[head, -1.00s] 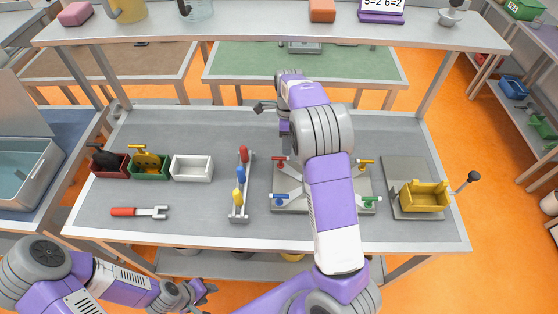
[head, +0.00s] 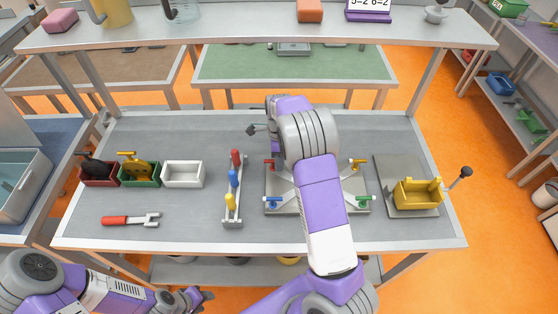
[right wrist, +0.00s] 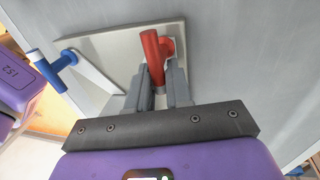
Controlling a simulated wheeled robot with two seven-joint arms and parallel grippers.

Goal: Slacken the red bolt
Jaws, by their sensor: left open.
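The red bolt (head: 270,164), with a red cross handle, stands at the back left corner of a grey fixture plate (head: 318,208). In the right wrist view its handle (right wrist: 153,55) lies between the two fingers of my right gripper (right wrist: 159,82), close to both. I cannot tell whether they press on it. In the head view my right forearm hides the plate's middle and the right fingers are not clear. My left gripper (head: 203,296) is open and empty, low in front of the table.
The plate also carries blue (head: 272,201), yellow (head: 358,164) and green (head: 361,201) bolts. Left of it stand a rack (head: 232,213) with coloured handles, a red-handled fork tool (head: 130,219) and small bins (head: 183,174). A shelf (head: 260,32) hangs above.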

